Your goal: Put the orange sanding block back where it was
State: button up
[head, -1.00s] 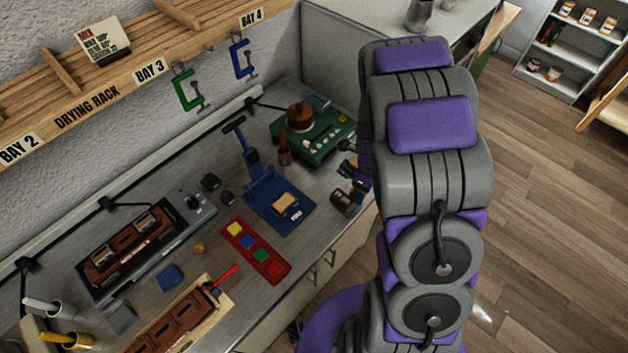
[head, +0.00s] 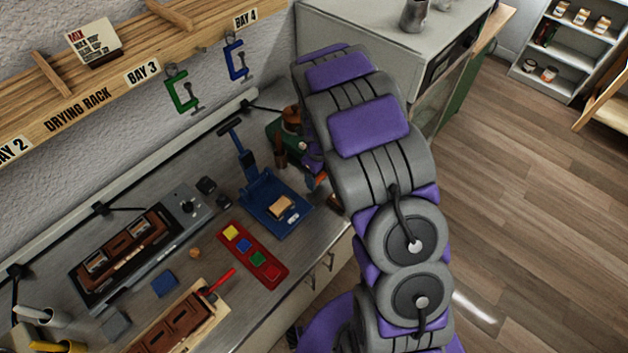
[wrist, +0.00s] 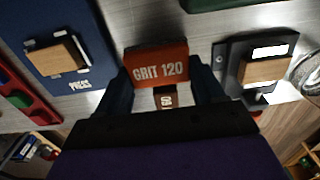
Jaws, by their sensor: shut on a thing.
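The orange sanding block (wrist: 157,62), marked GRIT 120, sits between the two fingers of my gripper (wrist: 160,80) in the wrist view. The fingers are shut on its sides, and its lettered face is toward the camera. A small brown piece with a white label (wrist: 166,98) shows just below the block; I cannot tell whether it touches it. In the head view my arm hides most of the gripper, and only a bit of orange (head: 321,178) shows beside it, right of the blue press (head: 262,196). The height of the block above the bench is hard to tell.
In the wrist view the blue press (wrist: 88,88) stands left, and a dark holder with a wooden block (wrist: 232,82) stands right. A red tray of coloured squares (head: 277,277) lies in front of the press. A green machine (head: 276,130) is behind my gripper.

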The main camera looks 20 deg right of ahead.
jog(key=shift+w+a+f, duration=0.15)
jog(key=shift+w+a, duration=0.4)
jog(key=shift+f+b, duration=0.45)
jog(key=shift+f, duration=1.35)
jog(key=shift+r, duration=0.1)
jog(key=o, duration=1.1)
